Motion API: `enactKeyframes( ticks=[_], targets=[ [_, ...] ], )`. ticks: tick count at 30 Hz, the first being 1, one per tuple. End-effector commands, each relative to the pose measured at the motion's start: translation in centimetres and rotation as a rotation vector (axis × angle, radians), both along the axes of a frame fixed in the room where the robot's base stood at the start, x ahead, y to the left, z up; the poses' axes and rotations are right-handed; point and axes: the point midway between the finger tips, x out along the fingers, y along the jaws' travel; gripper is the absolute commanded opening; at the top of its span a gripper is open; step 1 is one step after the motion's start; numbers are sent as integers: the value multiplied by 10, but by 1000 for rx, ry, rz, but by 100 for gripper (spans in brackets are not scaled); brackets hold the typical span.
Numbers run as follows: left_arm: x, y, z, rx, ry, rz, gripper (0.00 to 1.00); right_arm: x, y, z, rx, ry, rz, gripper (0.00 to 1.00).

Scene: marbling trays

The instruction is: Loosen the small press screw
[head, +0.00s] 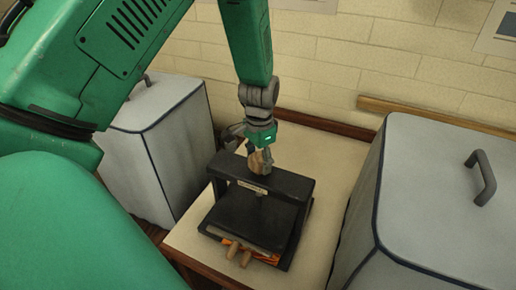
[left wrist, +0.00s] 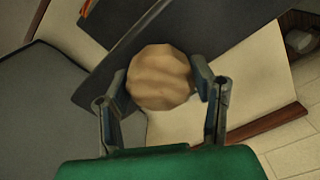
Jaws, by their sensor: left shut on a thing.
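The small press (head: 290,188) is a black frame with a crossbar over a dark plate, standing on a pale table. Its screw has a round wooden knob (head: 257,163) on top of the crossbar. My left gripper (head: 260,156) comes down from above and is shut on the knob. In the left wrist view the knob (left wrist: 160,78) sits between the two fingers of the gripper (left wrist: 163,88), one on each side. Orange edges (head: 262,254) and two wooden pegs (head: 238,251) show at the press's front. My right gripper is in neither view.
A grey lidded bin (head: 440,190) with a handle stands close on the right of the pale table (head: 330,170). Another grey bin (head: 160,150) stands on the left. A brick wall with a wooden rail (head: 430,115) is behind.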

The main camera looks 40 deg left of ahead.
Motion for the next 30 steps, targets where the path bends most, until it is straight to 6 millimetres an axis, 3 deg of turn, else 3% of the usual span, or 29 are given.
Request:
enactKeyframes(
  ticks=[1, 30],
  targets=[
    [9, 1, 5, 4, -25, 42, 22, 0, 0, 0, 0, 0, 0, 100],
    [7, 7, 3, 1, -18, 964, 22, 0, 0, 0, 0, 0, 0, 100]
  ],
)
